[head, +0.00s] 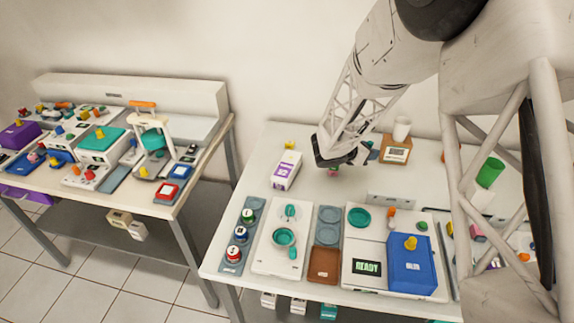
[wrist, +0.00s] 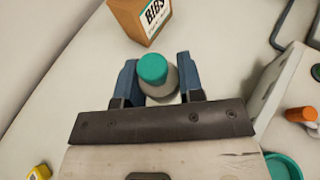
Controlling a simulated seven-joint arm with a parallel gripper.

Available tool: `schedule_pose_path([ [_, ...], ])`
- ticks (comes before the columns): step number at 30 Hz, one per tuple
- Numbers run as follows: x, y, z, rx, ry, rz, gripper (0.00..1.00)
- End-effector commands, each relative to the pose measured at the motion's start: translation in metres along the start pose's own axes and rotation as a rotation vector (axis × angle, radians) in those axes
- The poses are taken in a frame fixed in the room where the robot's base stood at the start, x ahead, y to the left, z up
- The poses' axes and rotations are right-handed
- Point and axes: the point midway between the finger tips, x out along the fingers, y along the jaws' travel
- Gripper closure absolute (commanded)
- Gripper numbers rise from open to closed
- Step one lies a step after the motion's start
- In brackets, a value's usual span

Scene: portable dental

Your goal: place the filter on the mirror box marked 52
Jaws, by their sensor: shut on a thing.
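My gripper (wrist: 160,82) is shut on a small round grey piece with a teal top (wrist: 153,68), which sits between its two blue fingers in the wrist view. It may be the filter; no marking shows on it. In the head view my gripper (head: 345,157) is over the back middle of the right table, and the held piece is mostly hidden. A white box with a purple label (head: 286,170) stands to the left of my gripper, apart from it. Its print is too small to read, so I cannot tell whether it is the mirror box marked 52.
A brown BIBS box (head: 396,148) stands close to the right of my gripper, with a white cup (head: 402,128) by it. A white unit with a blue box (head: 412,264) and a white tray with teal dishes (head: 278,245) fill the front. The back left of the table is mostly clear.

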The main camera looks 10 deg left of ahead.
Motion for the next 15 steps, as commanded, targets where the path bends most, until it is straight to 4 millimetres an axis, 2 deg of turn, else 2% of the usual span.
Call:
schedule_pose_path([
  [1, -0.013, 0.003, -0.005, -0.001, -0.001, 0.003, 0.87],
  [15, -0.114, 0.012, -0.047, 0.001, -0.001, -0.001, 0.87],
])
